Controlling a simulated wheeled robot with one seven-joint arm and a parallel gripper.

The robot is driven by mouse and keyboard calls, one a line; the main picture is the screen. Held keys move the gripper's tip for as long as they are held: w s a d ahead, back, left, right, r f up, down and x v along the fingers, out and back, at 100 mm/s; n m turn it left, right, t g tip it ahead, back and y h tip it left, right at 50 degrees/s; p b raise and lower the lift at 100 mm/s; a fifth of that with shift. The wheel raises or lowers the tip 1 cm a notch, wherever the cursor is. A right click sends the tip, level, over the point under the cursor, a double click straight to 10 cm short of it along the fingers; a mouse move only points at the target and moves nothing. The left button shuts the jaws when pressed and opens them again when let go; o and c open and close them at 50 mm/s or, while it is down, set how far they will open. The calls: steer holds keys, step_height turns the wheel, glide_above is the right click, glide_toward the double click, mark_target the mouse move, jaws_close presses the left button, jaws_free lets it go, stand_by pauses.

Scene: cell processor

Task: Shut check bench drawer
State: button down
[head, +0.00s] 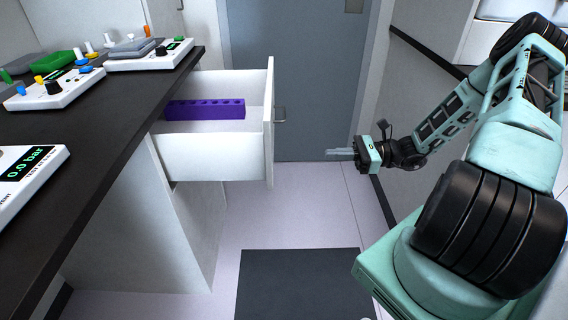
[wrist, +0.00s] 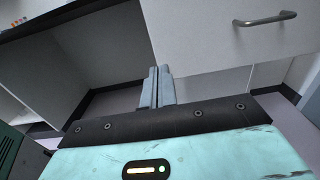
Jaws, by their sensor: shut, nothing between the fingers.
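The white check bench drawer (head: 212,158) stands pulled out from under the dark bench top in the head view. A purple block with a row of holes (head: 206,109) lies inside it. My gripper (head: 338,152) is shut and empty, to the right of the drawer front and a little lower than the handle, apart from both. In the wrist view its fingers (wrist: 158,86) are together, with the drawer front (wrist: 215,40) beyond them.
The dark bench top (head: 110,115) carries several white instruments with knobs and displays. A grey door (head: 315,80) stands behind the drawer. A dark mat (head: 300,285) lies on the floor. The floor between my gripper and the drawer is clear.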

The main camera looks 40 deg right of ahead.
steer(key=x, duration=1.4)
steer(key=p+x, duration=0.5)
steer(key=x, duration=2.4)
steer(key=shift+w+p, duration=0.1)
steer(key=shift+p, duration=0.3)
steer(key=shift+w+a+r, duration=0.1)
steer(key=shift+w+a, duration=0.1)
steer(key=shift+r, duration=0.1)
